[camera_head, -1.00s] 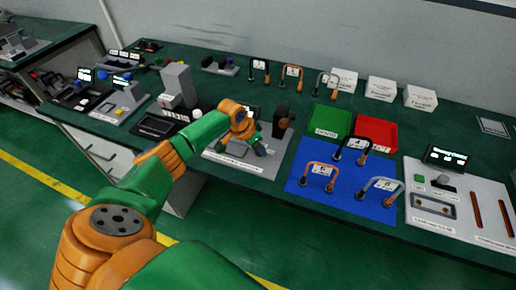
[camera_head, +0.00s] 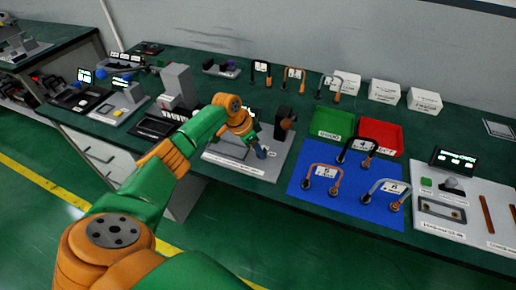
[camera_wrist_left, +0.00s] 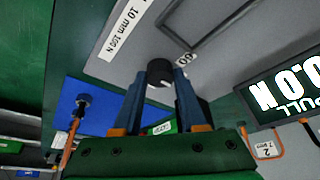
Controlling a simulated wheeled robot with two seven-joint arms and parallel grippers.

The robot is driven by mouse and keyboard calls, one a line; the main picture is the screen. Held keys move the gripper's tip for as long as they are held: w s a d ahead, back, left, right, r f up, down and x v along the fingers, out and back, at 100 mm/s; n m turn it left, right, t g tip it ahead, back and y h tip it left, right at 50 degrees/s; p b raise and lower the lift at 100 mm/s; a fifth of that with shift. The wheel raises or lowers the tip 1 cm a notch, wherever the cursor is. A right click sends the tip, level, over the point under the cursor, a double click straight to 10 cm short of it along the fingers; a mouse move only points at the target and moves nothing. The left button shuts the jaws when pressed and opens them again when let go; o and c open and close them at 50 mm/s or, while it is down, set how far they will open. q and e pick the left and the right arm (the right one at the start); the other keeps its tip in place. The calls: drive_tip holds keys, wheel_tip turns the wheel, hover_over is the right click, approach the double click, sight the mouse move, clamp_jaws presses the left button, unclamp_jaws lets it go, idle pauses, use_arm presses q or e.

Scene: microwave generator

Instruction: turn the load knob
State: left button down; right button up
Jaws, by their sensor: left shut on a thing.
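The load knob (camera_wrist_left: 159,73) is a short black cylinder with a pale mark on its face, seen in the left wrist view on a light grey plate. My left gripper (camera_wrist_left: 164,80) has its two blue fingers on either side of the knob, shut on it. In the head view my left gripper (camera_head: 262,151) points down at the front right of the grey station plate (camera_head: 238,172); the knob is hidden there. My right gripper is in neither view.
A black post (camera_head: 284,122) stands just behind my gripper. A display (camera_wrist_left: 288,90) in the wrist view reads 0.0 N. A blue mat (camera_head: 328,203) with several numbered hooks lies to the right, with green (camera_head: 330,123) and red (camera_head: 378,134) trays behind it.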

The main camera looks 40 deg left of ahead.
use_arm(q)
drive_tip(key=shift+c, duration=2.3)
unclamp_jaws()
drive_tip(key=shift+w+d, duration=0.1)
drive_tip(key=v, duration=0.7)
